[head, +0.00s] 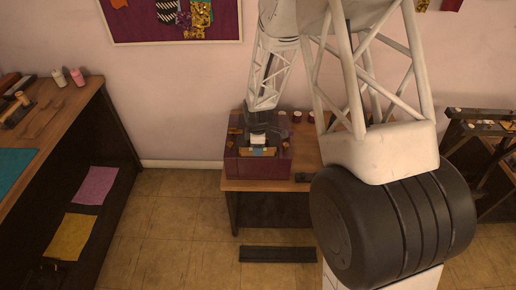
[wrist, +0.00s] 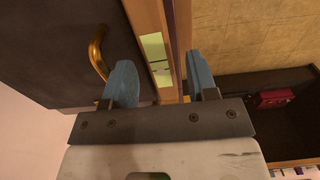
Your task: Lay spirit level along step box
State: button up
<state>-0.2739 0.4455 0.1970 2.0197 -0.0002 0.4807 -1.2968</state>
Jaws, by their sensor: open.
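The step box, a dark purple box (head: 257,168), stands on a small wooden table; its dark top with a brass handle (wrist: 97,52) fills the left of the wrist view. The spirit level, a wooden bar (head: 243,151) with a yellow-green vial window (wrist: 155,52), lies along the box's front top edge. My gripper (head: 258,148) is open above that edge. In the wrist view, its blue fingers (wrist: 161,82) stand apart on either side of the bar. Whether they touch it, and how the bar rests underneath, I cannot tell.
Small round pots (head: 297,116) stand on the table (head: 305,172) behind and right of the box. A dark object (head: 303,177) lies at its right. A workbench (head: 60,125) is at the left. Tiled floor (head: 175,225) is clear between them.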

jog(key=shift+r, duration=2.75)
jog(key=shift+s+d+r, duration=0.15)
jog(key=shift+d+r, duration=0.05)
jog(key=shift+r, duration=0.35)
jog(key=s+d+r+m+t, duration=0.1)
jog(key=s+d+r+m, duration=0.6)
jog(key=r, duration=0.5)
jog(key=s+d+r+m, duration=0.2)
jog(key=s+d+r, duration=0.3)
jog(key=s+r, duration=0.55)
jog(key=s+d+r+m, duration=0.2)
jog(key=s+r+m, duration=0.1)
jog(key=s, duration=0.4)
jog(key=s+d+r+m+t, duration=0.1)
jog(key=s+d+r+m, duration=0.1)
jog(key=s, duration=0.5)
jog(key=s+d+r+m, duration=0.3)
jog(key=s+m, duration=0.1)
jog(key=s, duration=0.4)
jog(key=shift+d+r+t, duration=0.2)
jog(key=shift+r+t, duration=0.1)
